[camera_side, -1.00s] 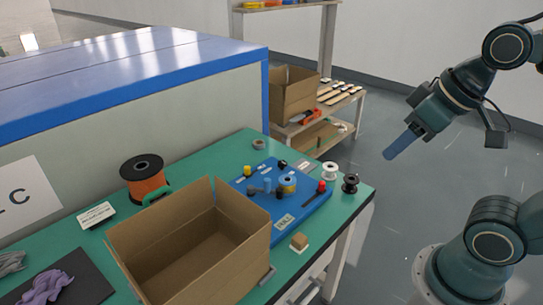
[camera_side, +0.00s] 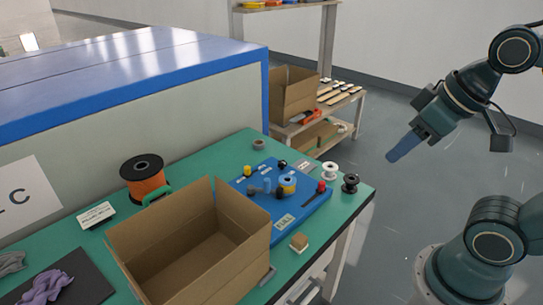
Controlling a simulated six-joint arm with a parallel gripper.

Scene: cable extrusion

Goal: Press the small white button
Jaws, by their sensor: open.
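A blue panel (camera_side: 318,206) lies on the green table and carries several small parts, including a yellow knob (camera_side: 247,171), a red knob (camera_side: 321,187) and a blue-and-yellow round part (camera_side: 287,184). I cannot make out for sure which small part is the white button. A white label (camera_side: 284,221) shows on the panel's front edge area. My gripper (camera_side: 394,156) is in the air over the floor, to the right of the table and apart from the panel. Its blue fingers point down and left. It is open and holds nothing that I can see.
An open cardboard box (camera_side: 190,250) stands left of the panel. A white spool (camera_side: 329,170) and a black spool (camera_side: 350,183) stand at the table's right corner. A small brown block (camera_side: 299,241) sits near the front edge. An orange cable reel (camera_side: 143,178) stands further left.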

